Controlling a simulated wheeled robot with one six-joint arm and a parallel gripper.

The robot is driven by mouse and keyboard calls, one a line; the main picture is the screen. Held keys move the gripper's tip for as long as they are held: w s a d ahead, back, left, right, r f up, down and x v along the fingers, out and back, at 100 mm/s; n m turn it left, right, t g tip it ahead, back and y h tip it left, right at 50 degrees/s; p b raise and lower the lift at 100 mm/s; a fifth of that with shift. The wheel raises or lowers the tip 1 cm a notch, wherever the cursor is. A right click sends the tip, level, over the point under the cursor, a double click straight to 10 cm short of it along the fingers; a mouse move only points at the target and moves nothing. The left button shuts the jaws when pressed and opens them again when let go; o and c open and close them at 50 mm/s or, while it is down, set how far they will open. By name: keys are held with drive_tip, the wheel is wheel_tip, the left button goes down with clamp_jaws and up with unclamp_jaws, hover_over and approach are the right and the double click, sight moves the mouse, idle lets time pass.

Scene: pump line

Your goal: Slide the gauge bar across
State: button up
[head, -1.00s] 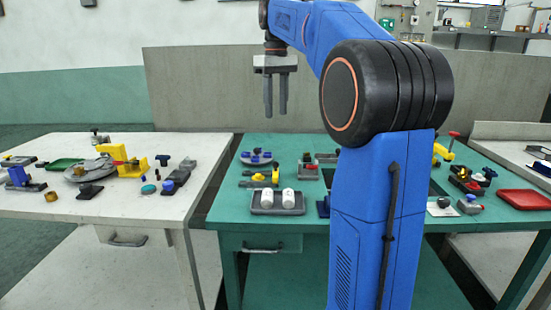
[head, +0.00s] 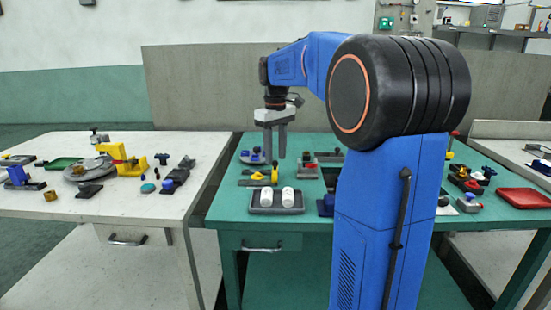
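My gripper (head: 275,158) points straight down over the green table (head: 330,241). A gap shows between its two grey fingers, with nothing visible in it. Just below the fingertips in the picture is a flat dark bar (head: 252,183) with a yellow upright piece (head: 275,174) on or beside it. This may be the gauge bar, but it is too small to be sure. The fingers appear above it and apart from it; the exact height is hard to judge. My arm hides part of the table to the right.
A grey tray (head: 276,210) with two white cylinders (head: 288,197) stands in front of the bar. A round grey plate with blue pieces (head: 256,157) is behind. Small fixtures (head: 308,167) stand to the right. A red tray (head: 523,198) lies at the far right.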

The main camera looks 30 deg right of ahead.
drive_tip(key=shift+f, duration=0.95)
clamp_jaws()
drive_tip(key=w+a, duration=0.2)
drive_tip(key=a, duration=0.1)
drive_tip(key=w+a, duration=0.2)
drive_tip(key=a, duration=0.1)
drive_tip(key=w+a, duration=0.2)
drive_tip(key=a, duration=0.1)
drive_tip(key=shift+w+a, duration=0.1)
drive_tip(key=shift+w, duration=0.05)
unclamp_jaws()
drive_tip(key=shift+a, duration=0.15)
drive_tip(key=shift+r, duration=0.1)
